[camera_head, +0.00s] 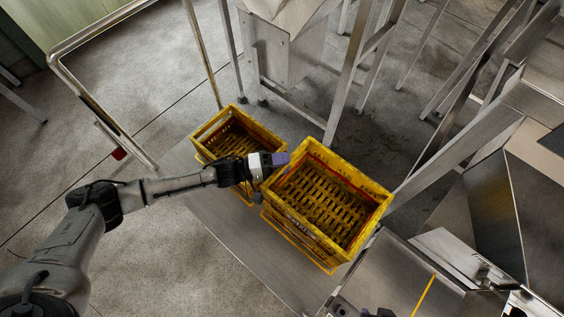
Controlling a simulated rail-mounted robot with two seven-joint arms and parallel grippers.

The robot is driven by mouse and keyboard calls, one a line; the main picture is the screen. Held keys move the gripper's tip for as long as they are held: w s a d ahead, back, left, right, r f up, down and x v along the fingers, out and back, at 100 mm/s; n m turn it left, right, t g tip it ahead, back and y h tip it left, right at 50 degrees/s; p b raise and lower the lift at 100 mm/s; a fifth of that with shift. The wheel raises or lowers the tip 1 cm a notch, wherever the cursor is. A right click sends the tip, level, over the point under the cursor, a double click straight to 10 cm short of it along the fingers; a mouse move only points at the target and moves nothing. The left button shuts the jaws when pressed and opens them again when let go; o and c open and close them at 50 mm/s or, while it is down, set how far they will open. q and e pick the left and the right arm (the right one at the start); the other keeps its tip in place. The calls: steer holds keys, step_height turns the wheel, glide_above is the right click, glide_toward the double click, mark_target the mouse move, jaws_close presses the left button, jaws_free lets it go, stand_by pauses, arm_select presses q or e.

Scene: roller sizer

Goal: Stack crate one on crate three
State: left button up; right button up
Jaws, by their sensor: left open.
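Two yellow slatted plastic crates show in the head view; no number on them is readable. The larger-looking crate (358,167) is upright and empty, with its open top facing me; its tall side may be more than one crate, I cannot tell. The other crate (262,132) is behind it to the left, lower and partly hidden by my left arm. My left gripper (280,159) is open, with its purple fingertips at the upper left rim of the larger-looking crate. I cannot tell if they touch it. A dark and purple part at the bottom edge may be my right gripper (383,313).
The crates stand on a grey metal platform (243,243) with a bent tubular rail (84,79) at the left. Steel machine legs (345,75) rise close behind the crates. Metal chutes and panels (500,210) crowd the right. The platform in front is bare.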

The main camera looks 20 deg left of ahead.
arm_select(q)
steer(key=p+v, duration=0.3)
steer(key=v, duration=0.9)
steer(key=shift+p, duration=0.35)
